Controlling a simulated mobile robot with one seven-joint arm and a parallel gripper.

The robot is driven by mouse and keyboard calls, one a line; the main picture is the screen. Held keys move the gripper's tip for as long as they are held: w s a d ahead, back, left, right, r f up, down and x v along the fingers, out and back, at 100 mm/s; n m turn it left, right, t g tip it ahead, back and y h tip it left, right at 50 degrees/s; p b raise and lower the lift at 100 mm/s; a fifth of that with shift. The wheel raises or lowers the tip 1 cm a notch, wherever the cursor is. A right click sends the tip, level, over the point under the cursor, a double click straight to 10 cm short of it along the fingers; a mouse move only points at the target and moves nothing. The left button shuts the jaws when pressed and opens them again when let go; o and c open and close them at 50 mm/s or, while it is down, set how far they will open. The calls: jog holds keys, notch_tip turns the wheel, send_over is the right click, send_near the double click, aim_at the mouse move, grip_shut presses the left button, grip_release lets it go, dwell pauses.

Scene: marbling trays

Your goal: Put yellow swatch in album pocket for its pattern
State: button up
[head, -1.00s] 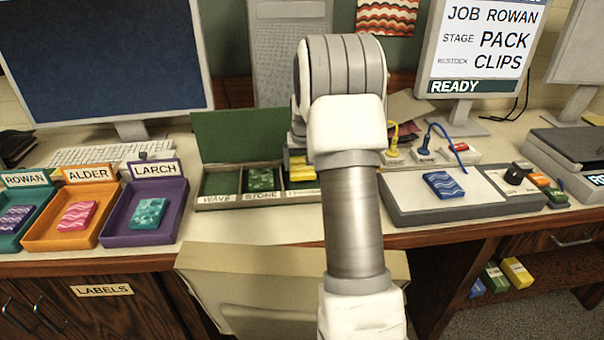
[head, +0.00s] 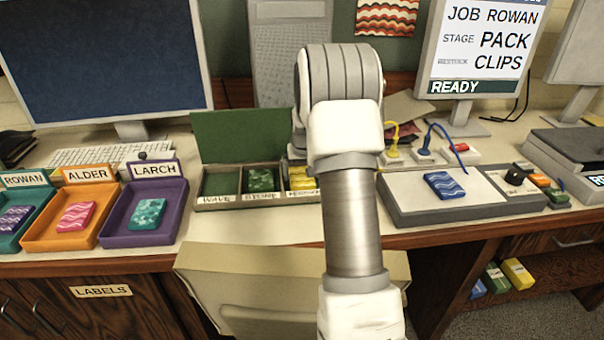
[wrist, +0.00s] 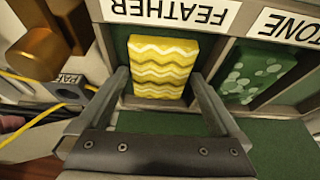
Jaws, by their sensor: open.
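The yellow swatch (wrist: 160,68), with white and dark wavy zigzag bands, lies in the album pocket labelled FEATHER (wrist: 172,10) in the wrist view. My gripper (wrist: 160,76) is open, with one finger on each side of the swatch's near end. I cannot tell whether either finger touches it. In the head view the yellow swatch (head: 301,180) shows in the album's right pocket, partly hidden by my arm. The album (head: 236,135) stands with its green lid up. Its middle STONE pocket holds a green spotted swatch (head: 261,180); its left pocket (head: 219,184) is empty.
Labelled trays ROWAN (head: 25,180), ALDER (head: 86,174) and LARCH (head: 154,169) stand at the left, each holding a swatch. A blue wavy swatch (head: 444,185) lies on a grey-edged board (head: 405,208) at the right. Cabled plugs (head: 424,155) stand behind the board.

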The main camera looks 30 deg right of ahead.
jog(key=s+a+r+n+p, duration=0.1)
jog(key=s+a+r, duration=0.35)
jog(key=r, duration=0.45)
jog(key=s+a+r, duration=0.4)
jog(key=a+r, duration=0.1)
jog(key=r, duration=0.3)
jog(key=s+a+r+n+y, duration=0.1)
jog(key=s+a+n, duration=0.1)
jog(key=s+a, duration=0.7)
jog(key=s+a+r+n+t+y, duration=0.1)
jog(key=s+a+r+n, duration=0.1)
jog(key=s+a, duration=0.7)
jog(key=s, duration=0.6)
jog(key=shift+s+a+t, duration=0.15)
jog(key=shift+s+t, duration=0.1)
jog(key=shift+t, duration=0.05)
